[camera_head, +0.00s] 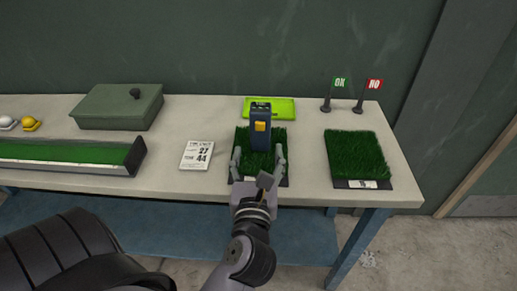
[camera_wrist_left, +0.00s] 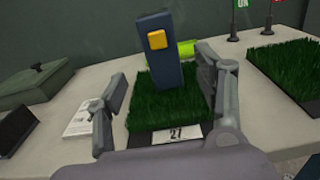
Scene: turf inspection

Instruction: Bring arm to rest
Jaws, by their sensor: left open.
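My left gripper (camera_head: 259,163) is in front of the middle turf sample (camera_head: 243,139), with its fingers spread wide; it also shows in the left wrist view (camera_wrist_left: 163,100). A blue device with a yellow button (camera_head: 260,133) stands upright on that turf. It rises beyond the fingertips in the left wrist view (camera_wrist_left: 165,62), and the gap between the fingers is empty near the palm. The turf's label reads 27 (camera_wrist_left: 178,134). My right gripper is not in view.
A second turf sample (camera_head: 356,154) lies at the right, with OK (camera_head: 340,84) and NO (camera_head: 375,86) flags behind it. A card (camera_head: 197,155), green box (camera_head: 117,105), turf-lined tray (camera_head: 65,153), yellow-green object (camera_head: 284,107) and small balls (camera_head: 30,123) are on the table (camera_head: 305,186).

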